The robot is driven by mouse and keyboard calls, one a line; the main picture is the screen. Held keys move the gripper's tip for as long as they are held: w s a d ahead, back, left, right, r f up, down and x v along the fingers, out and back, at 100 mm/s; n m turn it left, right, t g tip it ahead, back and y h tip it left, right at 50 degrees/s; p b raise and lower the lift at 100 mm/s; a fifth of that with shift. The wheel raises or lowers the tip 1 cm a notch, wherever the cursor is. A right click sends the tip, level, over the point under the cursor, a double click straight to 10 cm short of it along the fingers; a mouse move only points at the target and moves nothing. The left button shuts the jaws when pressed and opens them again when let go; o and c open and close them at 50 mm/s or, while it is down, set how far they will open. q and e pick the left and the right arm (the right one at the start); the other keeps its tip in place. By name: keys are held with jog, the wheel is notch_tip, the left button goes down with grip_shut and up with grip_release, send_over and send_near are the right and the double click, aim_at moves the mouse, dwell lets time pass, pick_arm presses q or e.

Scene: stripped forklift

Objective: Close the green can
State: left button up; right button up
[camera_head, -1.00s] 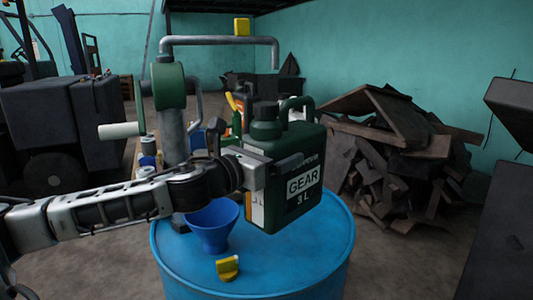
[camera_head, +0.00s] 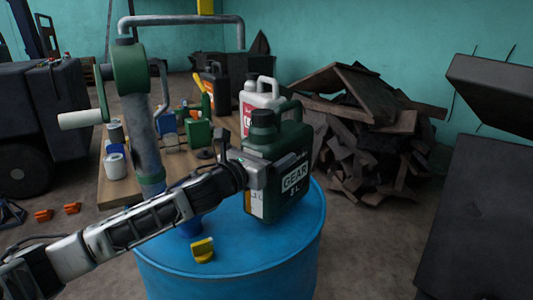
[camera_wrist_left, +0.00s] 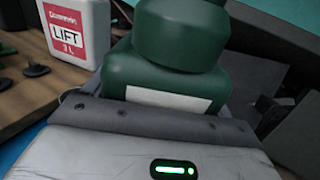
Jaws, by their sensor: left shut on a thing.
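The green can (camera_head: 290,180), labelled GEAR 3 L, is upright over the right part of the blue drum (camera_head: 240,270). I cannot tell whether its base touches the drum top. Its neck carries a dark green top piece (camera_head: 263,118); I cannot tell whether this is a separate cap. My left gripper (camera_head: 258,170) is shut on the can's upper left side. In the left wrist view the can's green shoulder (camera_wrist_left: 165,75) and wide neck fill the top centre. A small black knobbed disc (camera_head: 205,154) lies on the wooden table behind. My right gripper is not in view.
A yellow piece (camera_head: 203,250) lies on the drum top. A pump with crank (camera_head: 130,75) rises at left. The wooden table (camera_head: 118,190) holds several containers, including a white LIFT can (camera_head: 262,95). Scrap wood (camera_head: 365,130) is piled right.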

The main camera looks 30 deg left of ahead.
pick_arm(q)
jog(key=shift+r, duration=0.5)
jog(key=shift+w+d+f, duration=0.1)
jog(key=shift+w+f, duration=0.05)
jog(key=shift+f, duration=0.75)
jog(key=shift+w+f, duration=0.1)
jog(key=shift+f, duration=0.75)
jog(key=o, duration=1.9)
jog(key=shift+f, duration=0.6)
jog(key=shift+s, duration=0.1)
jog(key=shift+r, duration=0.1)
